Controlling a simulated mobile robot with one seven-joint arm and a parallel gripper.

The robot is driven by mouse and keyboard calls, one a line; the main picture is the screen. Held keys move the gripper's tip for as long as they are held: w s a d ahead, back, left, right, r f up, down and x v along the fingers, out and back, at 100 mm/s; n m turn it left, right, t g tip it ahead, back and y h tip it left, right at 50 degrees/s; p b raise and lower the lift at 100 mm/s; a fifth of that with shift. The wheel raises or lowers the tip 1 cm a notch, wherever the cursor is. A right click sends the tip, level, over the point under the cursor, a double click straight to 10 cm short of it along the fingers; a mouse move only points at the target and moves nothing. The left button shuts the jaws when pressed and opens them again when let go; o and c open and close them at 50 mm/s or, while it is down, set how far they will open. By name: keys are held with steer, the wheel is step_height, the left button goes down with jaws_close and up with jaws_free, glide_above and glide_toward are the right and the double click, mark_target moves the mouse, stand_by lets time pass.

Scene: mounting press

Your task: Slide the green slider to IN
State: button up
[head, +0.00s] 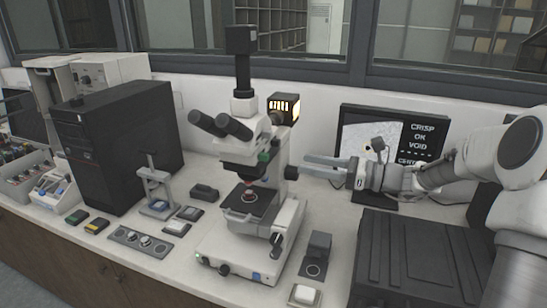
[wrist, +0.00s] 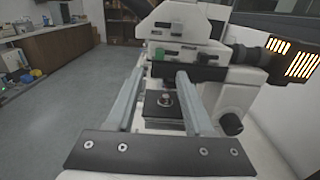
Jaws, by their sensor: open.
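The green slider (head: 264,156) is a small green block on the microscope (head: 241,135), under the eyepieces and above the objective. In the wrist view the green slider (wrist: 157,54) shows just beyond and above the gap between my fingertips. My gripper (head: 308,166) is open and empty, to the right of the microscope column and pointing left at it. In the wrist view my gripper (wrist: 160,73) has its two fingers apart, with the stage (wrist: 163,104) seen between them. I cannot read an IN mark or tell the slider's exact position.
A lit lamp box (head: 284,106) is behind the microscope head. A monitor (head: 392,140) stands behind my arm. A black computer case (head: 115,140), a small press (head: 157,190) and a knob panel (head: 150,243) are at left. A black box (head: 410,262) is at front right.

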mark_target(268, 156)
steer(key=x, duration=1)
jaws_close()
steer(key=shift+d, duration=0.1)
stand_by(1.1)
